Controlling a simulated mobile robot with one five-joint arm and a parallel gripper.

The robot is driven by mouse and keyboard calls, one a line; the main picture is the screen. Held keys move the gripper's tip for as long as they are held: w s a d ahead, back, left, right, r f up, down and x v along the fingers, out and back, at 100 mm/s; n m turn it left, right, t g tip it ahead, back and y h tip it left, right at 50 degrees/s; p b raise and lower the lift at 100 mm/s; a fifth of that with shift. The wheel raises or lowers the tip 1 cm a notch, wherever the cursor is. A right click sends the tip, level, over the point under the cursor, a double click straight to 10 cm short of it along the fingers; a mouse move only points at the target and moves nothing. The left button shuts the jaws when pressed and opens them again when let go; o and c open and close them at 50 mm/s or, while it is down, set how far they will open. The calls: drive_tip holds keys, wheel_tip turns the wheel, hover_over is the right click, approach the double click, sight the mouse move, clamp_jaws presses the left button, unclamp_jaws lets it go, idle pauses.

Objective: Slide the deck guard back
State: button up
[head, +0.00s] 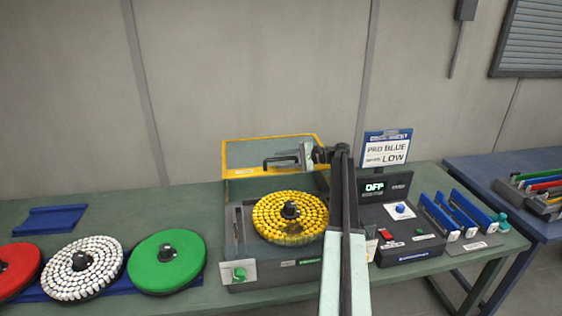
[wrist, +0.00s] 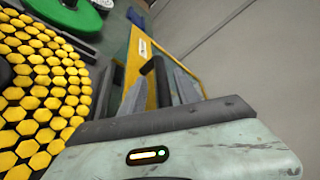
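The deck guard (head: 240,142), a yellow-framed panel with a black bar handle (head: 268,163), is at the back of the grey deck unit. The disc of yellow pads (head: 275,212) in front of it is uncovered in the head view. My gripper (head: 296,158) is at the right end of the handle. In the wrist view, the black handle (wrist: 161,82) lies between my two grey fingers, and yellow shows in a gap beside it, so the fingers look open around it. The guard's yellow frame (wrist: 143,48) is just beyond. Contact with the handle cannot be told.
Green (head: 166,262), white-padded (head: 82,268) and red (head: 15,268) discs lie at the left. A control box reading OFF (head: 375,187) and a sign reading PAD BLUE, LOW (head: 387,150) stand right of the deck. Blue racks (head: 455,213) are farther right. My arm hides the deck's right side.

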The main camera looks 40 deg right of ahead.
sight(300, 172)
drive_tip(key=p+v, duration=0.1)
drive_tip(key=v, duration=0.6)
drive_tip(key=shift+s+d+r+p, duration=0.1)
drive_tip(key=shift+s+d+p, duration=0.15)
drive_tip(key=shift+p, duration=0.05)
